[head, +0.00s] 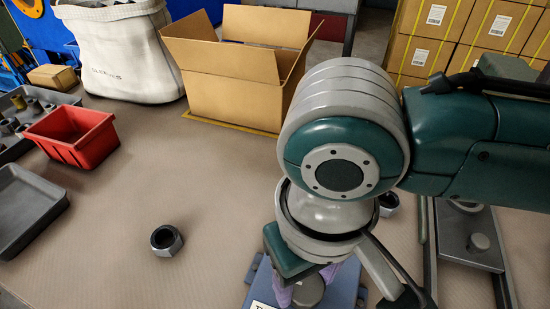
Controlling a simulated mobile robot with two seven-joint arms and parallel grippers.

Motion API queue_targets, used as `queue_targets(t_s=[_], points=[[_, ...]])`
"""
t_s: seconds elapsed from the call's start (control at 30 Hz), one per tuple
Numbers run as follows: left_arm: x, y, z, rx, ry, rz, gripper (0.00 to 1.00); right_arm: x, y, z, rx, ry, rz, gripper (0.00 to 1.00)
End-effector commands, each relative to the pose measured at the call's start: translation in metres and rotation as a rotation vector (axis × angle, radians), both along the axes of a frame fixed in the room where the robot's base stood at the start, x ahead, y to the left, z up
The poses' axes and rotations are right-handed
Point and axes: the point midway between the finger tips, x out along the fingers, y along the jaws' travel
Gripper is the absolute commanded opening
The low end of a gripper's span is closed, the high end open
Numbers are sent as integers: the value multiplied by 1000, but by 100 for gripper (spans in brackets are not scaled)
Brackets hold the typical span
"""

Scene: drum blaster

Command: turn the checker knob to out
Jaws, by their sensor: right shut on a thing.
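The checker (346,284) is a blue-grey block at the bottom edge, right of centre, cut off by the frame. Part of a white label with black letters shows on it, too cropped to read. A grey round knob (311,292) sits on it. My right gripper (306,284) comes down from above with purple fingers on either side of the knob and is shut on it. My right wrist hides much of the checker, and the knob's setting cannot be read. My left gripper is not in view.
A dark hex nut (166,240) lies on the table left of the checker; another (388,203) lies behind my wrist. A red bin (73,136), grey tray (25,208), open cardboard box (236,68) and white bag (122,54) stand beyond. A grey fixture (468,240) is at right.

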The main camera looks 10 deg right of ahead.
Motion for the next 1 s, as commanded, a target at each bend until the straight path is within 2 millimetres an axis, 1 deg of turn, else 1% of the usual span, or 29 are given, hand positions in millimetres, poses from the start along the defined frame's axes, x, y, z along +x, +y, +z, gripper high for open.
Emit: queue_targets(t_s=[0.03, 0.07, 0.27, 0.47, 0.67, 1.0], points=[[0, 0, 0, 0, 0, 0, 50, 0, 0, 0, -1, 0, 0, 3], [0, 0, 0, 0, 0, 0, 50, 0, 0, 0, -1, 0, 0, 1], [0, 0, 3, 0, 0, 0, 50, 0, 0, 1, -1, 0, 14, 1], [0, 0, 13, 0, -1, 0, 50, 0, -1, 3, -2, 2, 86, 1], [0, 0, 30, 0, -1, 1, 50, -1, 0, 4, -1, 3, 232, 1], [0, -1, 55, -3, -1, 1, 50, 0, 0, 3, -1, 3, 551, 1]])
